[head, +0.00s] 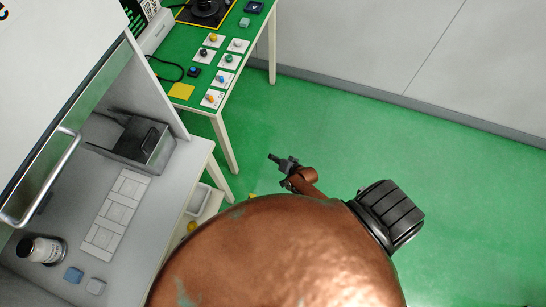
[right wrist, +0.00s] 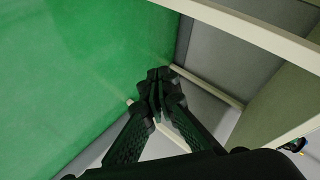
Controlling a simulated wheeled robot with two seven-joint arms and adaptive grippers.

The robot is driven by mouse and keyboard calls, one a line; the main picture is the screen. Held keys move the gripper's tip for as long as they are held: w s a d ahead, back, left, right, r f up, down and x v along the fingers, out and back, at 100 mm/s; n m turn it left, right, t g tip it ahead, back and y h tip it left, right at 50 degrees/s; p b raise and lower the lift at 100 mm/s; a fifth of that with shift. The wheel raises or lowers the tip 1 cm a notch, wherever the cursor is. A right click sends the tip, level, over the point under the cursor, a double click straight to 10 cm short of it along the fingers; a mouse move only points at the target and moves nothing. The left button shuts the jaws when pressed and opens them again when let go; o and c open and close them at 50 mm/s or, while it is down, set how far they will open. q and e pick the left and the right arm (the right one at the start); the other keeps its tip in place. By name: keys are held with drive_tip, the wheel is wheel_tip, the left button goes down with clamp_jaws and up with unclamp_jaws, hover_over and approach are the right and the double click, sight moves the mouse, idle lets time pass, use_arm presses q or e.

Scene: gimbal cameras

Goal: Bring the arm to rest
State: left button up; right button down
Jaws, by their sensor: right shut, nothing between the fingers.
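My right gripper (head: 284,163) shows in the head view, small and dark, at the end of my copper-coloured arm. It hangs over the green floor, to the right of the tables and apart from them. In the right wrist view its two black fingers (right wrist: 158,92) come together at the tips, shut with nothing between them. My left gripper is not in view.
A green-topped table (head: 222,75) with small coloured parts on white squares stands at the upper left. The green floor (head: 330,120) is clear up to the wall (head: 360,40).

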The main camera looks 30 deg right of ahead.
drive_tip(key=s+d+f+n+g, duration=0.1)
drive_tip(key=s+f+n+g, duration=0.2)
drive_tip(key=s+f, duration=0.9)
drive_tip(key=s+f+n+g, duration=0.2)
drive_tip(key=s+f, duration=0.2)
drive_tip(key=s, duration=0.8)
drive_tip(key=s+f+n+g+h, duration=0.1)
drive_tip(key=s+f+n+g, duration=0.2)
drive_tip(key=s, duration=1)
drive_tip(key=s+f+n+g+h, duration=0.1)
drive_tip(key=s+f, duration=0.3)
drive_tip(key=s, duration=0.9)
drive_tip(key=shift+d+f+n+g, duration=0.15)
drive_tip(key=shift+f+n+g, duration=0.15)
drive_tip(key=shift+n+g, duration=0.5)
drive_tip(key=c, duration=2.6)
unclamp_jaws()
drive_tip(key=shift+w, duration=0.1)
